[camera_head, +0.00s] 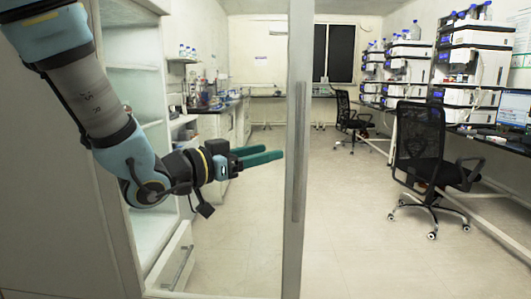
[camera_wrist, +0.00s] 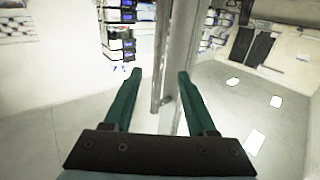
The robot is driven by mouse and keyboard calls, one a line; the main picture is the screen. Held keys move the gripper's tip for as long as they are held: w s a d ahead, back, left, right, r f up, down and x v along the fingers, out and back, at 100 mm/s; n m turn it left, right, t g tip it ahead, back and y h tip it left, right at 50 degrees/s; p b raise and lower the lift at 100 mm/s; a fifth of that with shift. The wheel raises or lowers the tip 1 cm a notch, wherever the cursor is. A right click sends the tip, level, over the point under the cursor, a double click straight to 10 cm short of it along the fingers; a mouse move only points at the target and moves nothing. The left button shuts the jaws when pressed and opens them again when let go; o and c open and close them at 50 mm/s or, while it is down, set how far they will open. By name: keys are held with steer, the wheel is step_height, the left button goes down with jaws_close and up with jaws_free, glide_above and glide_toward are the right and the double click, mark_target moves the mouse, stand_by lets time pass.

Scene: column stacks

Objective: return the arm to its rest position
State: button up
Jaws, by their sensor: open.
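My gripper (camera_head: 281,154) has two green fingers. It is at mid-height in the left half of the head view, pointing right toward a tall vertical door frame edge (camera_head: 301,60) with a long handle. In the wrist view the fingers of my gripper (camera_wrist: 160,74) stand apart with nothing held between them. The door edge (camera_wrist: 180,60) and its handle (camera_wrist: 157,90) appear beyond and between the fingers. I cannot tell the exact distance from fingertips to door edge. My arm comes down from the top left of the head view.
A white cabinet with open shelves (camera_head: 140,80) and a drawer (camera_head: 172,260) stands close behind my arm. Black office chairs (camera_head: 425,145) and benches with stacked instruments (camera_head: 465,60) line the right. The floor (camera_head: 350,240) between is clear.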

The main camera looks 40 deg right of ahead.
steer(key=shift+w, duration=0.1)
steer(key=w+a+f+n+t+y+p, duration=0.35)
steer(key=w+a+y, duration=0.25)
steer(key=w+a, duration=0.3)
steer(key=w+a+f+n+t+y+p, duration=0.2)
steer(key=w+a+n+t+y+p, duration=0.25)
steer(key=w+a, duration=0.45)
steer(key=s+a+f+n+g+y+p, duration=0.1)
steer(key=s+a+n+g+y+p, duration=0.1)
steer(key=a, duration=0.8)
steer(key=s+a+n+g+y+p, duration=0.1)
steer(key=s+a+n+g+y, duration=0.4)
steer(key=s+a, duration=0.4)
steer(key=shift+a+f+n+p, duration=0.35)
steer(key=shift+a+n, duration=0.25)
steer(key=shift+a, duration=0.3)
